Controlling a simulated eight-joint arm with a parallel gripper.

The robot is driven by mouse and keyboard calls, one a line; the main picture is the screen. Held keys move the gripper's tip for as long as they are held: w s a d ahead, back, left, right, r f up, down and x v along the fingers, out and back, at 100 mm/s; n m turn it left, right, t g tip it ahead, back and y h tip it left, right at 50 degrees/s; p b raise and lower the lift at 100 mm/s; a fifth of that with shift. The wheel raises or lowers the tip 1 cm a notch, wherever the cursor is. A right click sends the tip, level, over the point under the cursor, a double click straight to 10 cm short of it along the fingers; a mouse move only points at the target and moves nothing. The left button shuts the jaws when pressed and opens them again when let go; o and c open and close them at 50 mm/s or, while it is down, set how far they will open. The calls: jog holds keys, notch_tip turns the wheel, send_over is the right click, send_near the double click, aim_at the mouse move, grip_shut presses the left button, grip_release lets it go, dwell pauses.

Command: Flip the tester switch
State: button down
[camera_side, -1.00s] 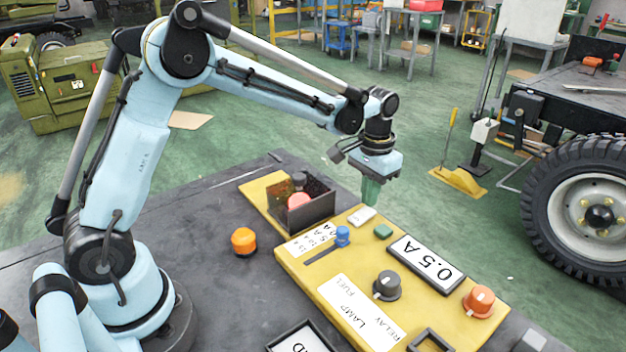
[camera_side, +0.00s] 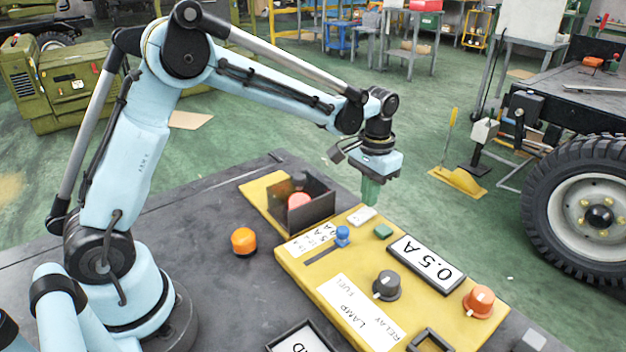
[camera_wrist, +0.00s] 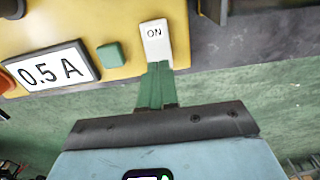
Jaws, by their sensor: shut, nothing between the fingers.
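The tester is a yellow panel (camera_side: 300,262) on the dark bench. Its switch is a white rocker (camera_side: 362,215) near the panel's far edge, and it also shows in the wrist view (camera_wrist: 155,45) with the word ON on its face. My gripper (camera_side: 370,197) is shut and empty, its green fingers pointing down. In the wrist view the fingertips (camera_wrist: 156,68) overlap the rocker's near end; I cannot tell whether they touch it. A green button (camera_side: 383,231) sits beside the rocker, and the 0.5 A display (camera_side: 427,262) is beyond it.
A blue slider knob (camera_side: 342,236), a dark rotary knob (camera_side: 387,285) and an orange knob (camera_side: 479,301) stand up from the panel. A dark open box (camera_side: 312,205) with red and dark pieces is left of my gripper. An orange knob-like piece (camera_side: 244,241) lies on the bench.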

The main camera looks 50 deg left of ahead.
aim_at(367, 211)
jog(key=shift+f, duration=0.95)
dwell(0.6)
jog(key=shift+r, duration=3.55)
jog(key=shift+s+r, duration=0.1)
jog(key=shift+s, duration=0.05)
jog(key=s+a+r+t, duration=0.1)
jog(key=s+t, duration=0.2)
jog(key=s, duration=0.5)
jog(key=s+a+r+t, duration=0.1)
jog(key=s+t, duration=0.3)
jog(key=s, duration=0.5)
jog(key=shift+r, duration=0.25)
jog(key=shift+a, duration=0.1)
